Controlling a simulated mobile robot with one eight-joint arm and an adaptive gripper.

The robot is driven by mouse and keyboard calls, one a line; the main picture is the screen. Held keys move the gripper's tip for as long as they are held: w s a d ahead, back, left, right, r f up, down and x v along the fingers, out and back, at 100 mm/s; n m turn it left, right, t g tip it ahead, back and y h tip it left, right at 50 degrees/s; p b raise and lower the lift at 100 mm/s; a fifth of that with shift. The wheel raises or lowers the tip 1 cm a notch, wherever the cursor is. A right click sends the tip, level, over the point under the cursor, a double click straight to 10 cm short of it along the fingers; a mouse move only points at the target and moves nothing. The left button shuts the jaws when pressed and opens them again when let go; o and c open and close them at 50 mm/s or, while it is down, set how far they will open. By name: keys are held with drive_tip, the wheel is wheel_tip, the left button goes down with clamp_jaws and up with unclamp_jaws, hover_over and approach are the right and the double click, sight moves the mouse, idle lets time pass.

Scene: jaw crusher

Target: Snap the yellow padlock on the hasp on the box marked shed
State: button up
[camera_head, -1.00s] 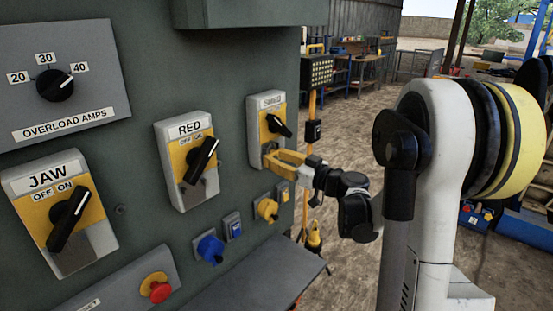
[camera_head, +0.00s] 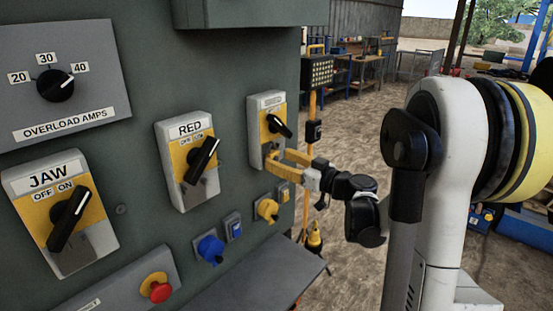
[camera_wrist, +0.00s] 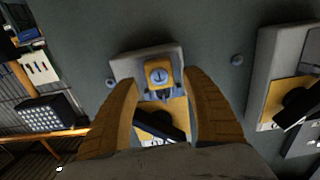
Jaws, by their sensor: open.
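The box marked shed (camera_head: 254,118) is a grey and yellow switch box at the right end of the green panel, its label hard to read. A black rotary handle (camera_head: 279,126) is on it. In the wrist view the yellow padlock (camera_wrist: 159,73), with a round keyhole face, sits at the box's lower end, where the hasp is. My gripper (camera_head: 279,158) has yellow fingers, spread open at that end. In the wrist view my gripper (camera_wrist: 162,84) has one finger on each side of the padlock, with gaps. The shackle is mostly hidden; I cannot tell if it is closed.
The box marked RED (camera_head: 187,160) and the box marked JAW (camera_head: 60,212) are to the left. A yellow connector (camera_head: 267,208), a blue connector (camera_head: 209,248) and a red stop button (camera_head: 158,289) project from the panel. Open ground lies right of the panel.

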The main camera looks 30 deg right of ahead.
drive_tip(key=v, duration=0.7)
idle(0.6)
idle(0.4)
drive_tip(key=s+a+f+m+g, duration=0.1)
drive_tip(key=s+a+f+g, duration=0.15)
drive_tip(key=a, duration=0.65)
drive_tip(key=s+a+f+g, duration=0.2)
drive_tip(key=s+a+g, duration=0.15)
drive_tip(key=a, duration=0.45)
drive_tip(key=s+a+f+m+g+h, duration=0.1)
drive_tip(key=s+f+g+h, duration=0.1)
drive_tip(key=s, duration=0.5)
drive_tip(key=s+a+f+m+g+h, duration=0.1)
drive_tip(key=s+h, duration=0.3)
drive_tip(key=s, duration=0.4)
drive_tip(key=shift+a+f+m+g, duration=0.4)
drive_tip(key=shift+a+f, duration=0.1)
drive_tip(key=shift+a, duration=0.25)
